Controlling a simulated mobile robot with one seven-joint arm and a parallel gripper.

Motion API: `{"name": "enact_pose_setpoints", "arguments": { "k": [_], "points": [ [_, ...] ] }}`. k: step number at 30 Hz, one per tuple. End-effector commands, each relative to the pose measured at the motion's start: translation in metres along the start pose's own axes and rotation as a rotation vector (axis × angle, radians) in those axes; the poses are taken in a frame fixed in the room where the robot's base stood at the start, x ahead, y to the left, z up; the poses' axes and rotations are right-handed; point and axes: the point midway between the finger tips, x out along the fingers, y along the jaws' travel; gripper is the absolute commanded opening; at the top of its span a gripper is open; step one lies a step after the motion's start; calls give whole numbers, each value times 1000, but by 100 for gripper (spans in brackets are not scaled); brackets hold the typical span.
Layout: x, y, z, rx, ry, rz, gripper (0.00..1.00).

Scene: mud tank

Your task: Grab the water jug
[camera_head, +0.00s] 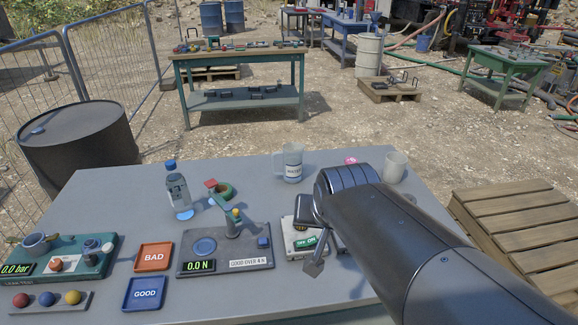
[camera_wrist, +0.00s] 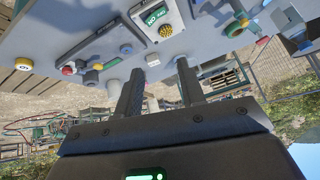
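A pallet (camera_head: 520,220) lies right.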

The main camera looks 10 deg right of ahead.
Motion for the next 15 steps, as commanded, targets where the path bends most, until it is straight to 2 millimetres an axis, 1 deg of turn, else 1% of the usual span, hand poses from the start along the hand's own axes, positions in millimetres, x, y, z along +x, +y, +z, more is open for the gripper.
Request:
{"name": "enact_pose_setpoints", "arguments": {
  "k": [1,5,6,8,12,15],
  "points": [
    [15,-8,-12,42,12,-6,36],
    [50,-31,-40,169,62,-45,36],
    [61,-38,-48,209,76,-61,36],
    [77,-49,-60,272,94,-90,36],
    [117,-75,-82,430,124,-169,36],
    [145,-93,-96,550,137,-236,36]
  ]
}}
